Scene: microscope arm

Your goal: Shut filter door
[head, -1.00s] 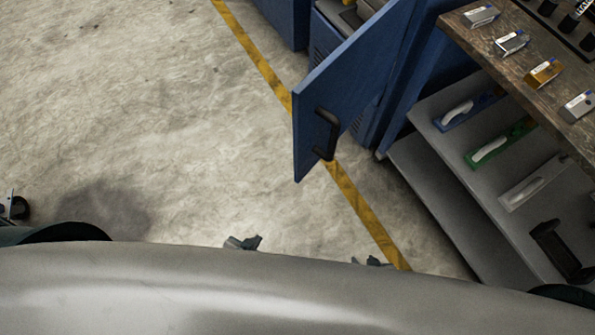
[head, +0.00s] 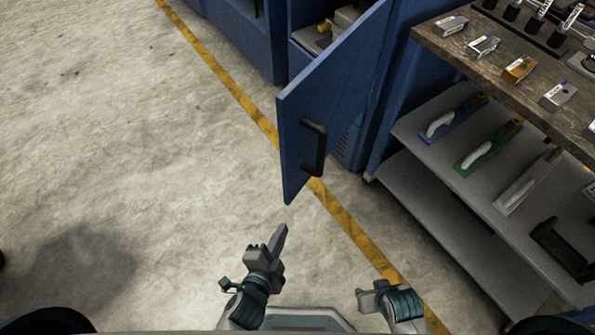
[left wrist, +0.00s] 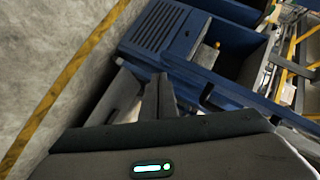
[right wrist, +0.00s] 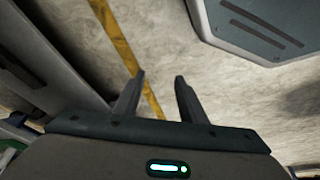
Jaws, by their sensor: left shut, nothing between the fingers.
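The blue filter door (head: 340,90) stands swung open on the blue cabinet, its free edge pointing toward me in the head view. A black handle (head: 320,148) is on its face near the free edge. My left gripper (head: 283,228) is shut and empty, below the door's lower corner in the picture and apart from it. My right gripper (head: 360,297) is lower and further right, also apart from the door; the right wrist view shows its fingers (right wrist: 159,77) spread with nothing between them. The left wrist view shows a vented blue cabinet (left wrist: 165,28) beyond the left fingers.
A wooden-topped bench (head: 475,60) with small blocks on it stands at right. Its grey lower shelf (head: 425,165) holds several handled tools and a black bracket (head: 560,245). A yellow line (head: 345,225) crosses the floor. The concrete floor (head: 130,150) at left is clear.

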